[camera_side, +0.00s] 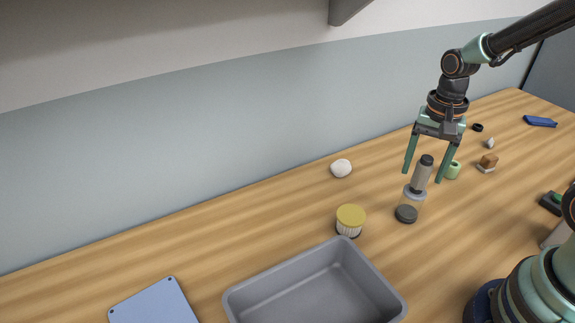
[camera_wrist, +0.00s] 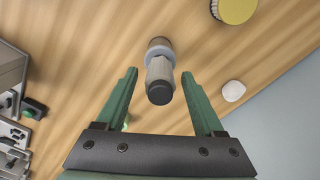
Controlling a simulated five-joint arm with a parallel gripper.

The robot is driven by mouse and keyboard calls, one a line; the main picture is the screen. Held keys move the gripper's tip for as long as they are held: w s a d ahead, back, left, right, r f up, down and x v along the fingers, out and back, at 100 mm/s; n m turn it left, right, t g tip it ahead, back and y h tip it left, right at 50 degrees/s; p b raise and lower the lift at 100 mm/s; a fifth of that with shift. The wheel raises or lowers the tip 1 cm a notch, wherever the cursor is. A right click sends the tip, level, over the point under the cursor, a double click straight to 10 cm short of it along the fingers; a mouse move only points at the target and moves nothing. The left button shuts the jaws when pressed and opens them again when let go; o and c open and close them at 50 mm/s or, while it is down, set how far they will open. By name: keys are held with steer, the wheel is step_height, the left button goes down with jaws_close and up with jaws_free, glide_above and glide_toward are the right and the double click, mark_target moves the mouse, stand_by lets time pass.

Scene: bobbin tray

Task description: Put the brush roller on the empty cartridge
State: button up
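A grey cylinder with a black top (camera_side: 422,172), which I take for the brush roller, stands on a clear cartridge (camera_side: 411,202) with a pale collar and dark base. The two look in line. In the wrist view the roller (camera_wrist: 159,82) points up at the camera, and the cartridge's collar (camera_wrist: 160,49) shows behind it. How deep the roller sits is unclear. My gripper (camera_side: 422,178) is open above the cartridge. In the wrist view its fingers (camera_wrist: 160,73) stand either side of the roller with gaps, not touching it.
A yellow-topped ribbed tub (camera_side: 350,218) stands left of the cartridge, beyond a grey bin (camera_side: 238,299). A white lump (camera_side: 341,168) lies near the wall. A green ring-like piece (camera_side: 453,170) and a brown block (camera_side: 488,161) lie to the right. A blue plate (camera_side: 155,304) lies front left.

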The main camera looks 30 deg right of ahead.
step_height(320, 180, up, 11)
steer(key=shift+r, duration=0.2)
steer(key=shift+a+r, duration=0.1)
steer(key=shift+r, duration=0.35)
steer(key=a+n+t, duration=0.1)
steer(key=n+t, duration=0.1)
steer(key=n, duration=0.1)
steer(key=s+a+n+t, duration=0.1)
steer(key=n, duration=0.3)
steer(key=a+n+t, duration=0.2)
steer(key=n, duration=0.2)
steer(key=shift+s+r+t, duration=0.3)
steer(key=shift+r, duration=0.1)
